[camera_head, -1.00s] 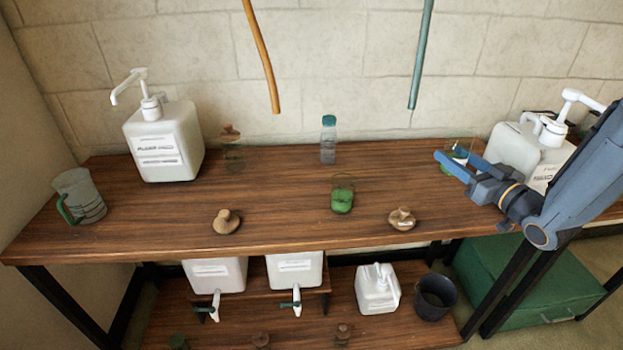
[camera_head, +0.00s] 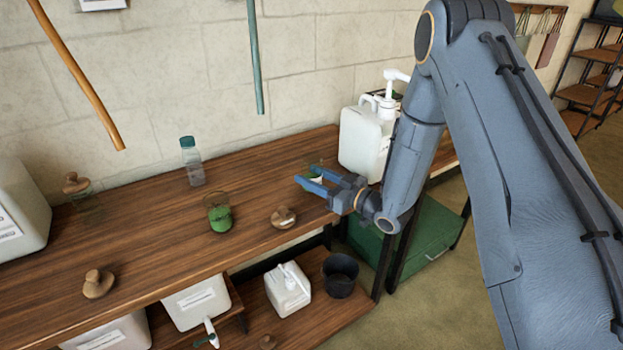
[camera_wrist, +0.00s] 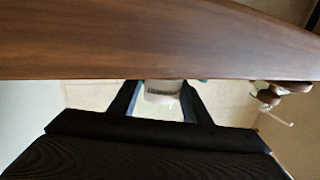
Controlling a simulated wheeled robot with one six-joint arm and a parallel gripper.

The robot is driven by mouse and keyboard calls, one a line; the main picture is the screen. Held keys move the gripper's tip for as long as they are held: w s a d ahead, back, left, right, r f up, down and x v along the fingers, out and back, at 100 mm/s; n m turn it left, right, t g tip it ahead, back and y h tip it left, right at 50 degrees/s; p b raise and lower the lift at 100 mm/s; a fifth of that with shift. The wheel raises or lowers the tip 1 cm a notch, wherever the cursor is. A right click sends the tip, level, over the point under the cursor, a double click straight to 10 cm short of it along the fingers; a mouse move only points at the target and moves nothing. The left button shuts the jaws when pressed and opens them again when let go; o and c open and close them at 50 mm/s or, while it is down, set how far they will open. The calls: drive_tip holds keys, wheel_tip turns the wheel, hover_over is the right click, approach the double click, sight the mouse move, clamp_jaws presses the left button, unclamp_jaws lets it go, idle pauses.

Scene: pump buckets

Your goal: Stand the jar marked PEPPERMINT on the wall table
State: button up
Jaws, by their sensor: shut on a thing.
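My gripper (camera_head: 306,178) has its blue fingers closed around a small clear glass jar (camera_head: 316,180) with a white label and some green in it. Most of the jar is hidden by the fingers, and its label cannot be read. The jar is at the right end of the long wooden table (camera_head: 150,240) along the wall; I cannot tell whether it touches the top. In the wrist view the jar (camera_wrist: 162,92) shows between the fingers. Another glass jar with green contents (camera_head: 219,217) stands on the table to the left.
A white pump bucket (camera_head: 365,140) stands just behind and right of my gripper. A clear bottle (camera_head: 192,162), a corked glass jar (camera_head: 85,205) and loose stoppers (camera_head: 284,217) are on the table. A green chest (camera_head: 425,235) and a dark bucket (camera_head: 340,274) are below.

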drive_tip(key=shift+f, duration=0.4)
drive_tip(key=shift+f, duration=0.2)
drive_tip(key=o, duration=1.3)
drive_tip(key=shift+r, duration=0.25)
drive_tip(key=b+v, duration=0.1)
drive_tip(key=v, duration=1.1)
drive_tip(key=shift+b, duration=0.3)
drive_tip(key=shift+s, duration=0.1)
